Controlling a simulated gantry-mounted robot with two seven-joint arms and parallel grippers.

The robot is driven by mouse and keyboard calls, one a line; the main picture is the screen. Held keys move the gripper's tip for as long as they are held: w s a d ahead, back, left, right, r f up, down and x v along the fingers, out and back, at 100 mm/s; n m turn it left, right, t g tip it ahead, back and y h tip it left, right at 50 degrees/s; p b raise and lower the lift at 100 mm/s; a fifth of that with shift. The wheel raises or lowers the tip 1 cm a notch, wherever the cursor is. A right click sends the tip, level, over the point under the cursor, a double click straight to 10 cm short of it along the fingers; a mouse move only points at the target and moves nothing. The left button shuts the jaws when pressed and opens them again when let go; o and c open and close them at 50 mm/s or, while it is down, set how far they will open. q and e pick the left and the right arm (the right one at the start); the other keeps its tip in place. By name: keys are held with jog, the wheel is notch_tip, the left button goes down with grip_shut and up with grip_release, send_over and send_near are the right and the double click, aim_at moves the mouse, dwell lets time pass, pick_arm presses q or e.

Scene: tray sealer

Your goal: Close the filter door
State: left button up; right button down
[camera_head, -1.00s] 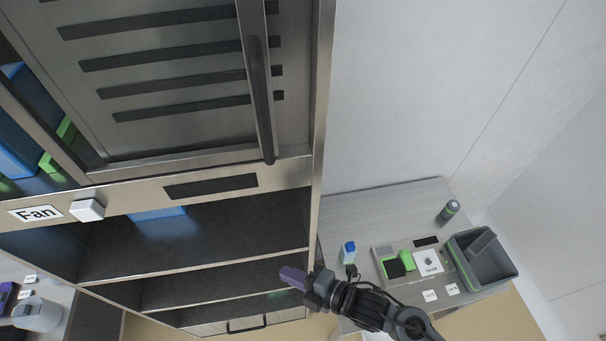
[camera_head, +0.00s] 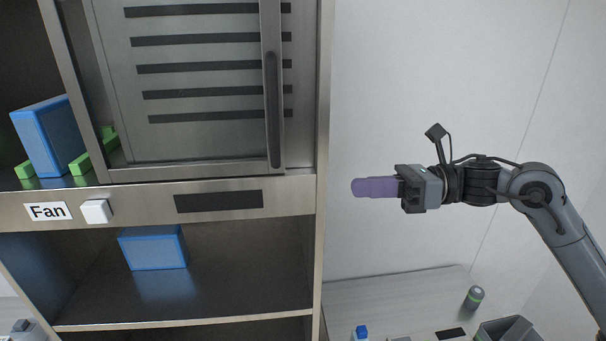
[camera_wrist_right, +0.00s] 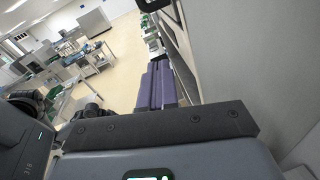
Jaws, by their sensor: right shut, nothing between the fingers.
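The filter door (camera_head: 200,139) is a grey metal panel with dark horizontal slots and a long dark vertical handle (camera_head: 273,110) near its right edge. It covers the right part of the upper cabinet bay. To its left the bay shows a blue filter block (camera_head: 48,137) between green holders (camera_head: 80,164). My right gripper (camera_head: 358,187) has purple fingers, shut and empty, pointing left. In the head view it is right of the cabinet's side post, apart from the handle. The fingers also show in the right wrist view (camera_wrist_right: 158,86). My left gripper is out of view.
Below the door are a "Fan" label (camera_head: 48,211), a white button (camera_head: 96,211) and a dark strip (camera_head: 218,201). Another blue block (camera_head: 153,247) lies on the lower shelf. A side table (camera_head: 400,297) holds a bottle (camera_head: 474,297) and a dark bin (camera_head: 508,331).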

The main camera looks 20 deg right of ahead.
notch_tip(320, 180, up, 7)
jog(key=s+d+n+t+b, duration=0.1)
jog(key=s+d, duration=0.1)
pick_arm(q)
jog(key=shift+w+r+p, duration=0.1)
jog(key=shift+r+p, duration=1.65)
jog(key=shift+p, duration=0.85)
pick_arm(e)
jog(key=x, duration=1.4)
jog(key=shift+s+a+r, duration=0.15)
jog(key=shift+s+r, duration=0.1)
jog(key=shift+r, duration=0.2)
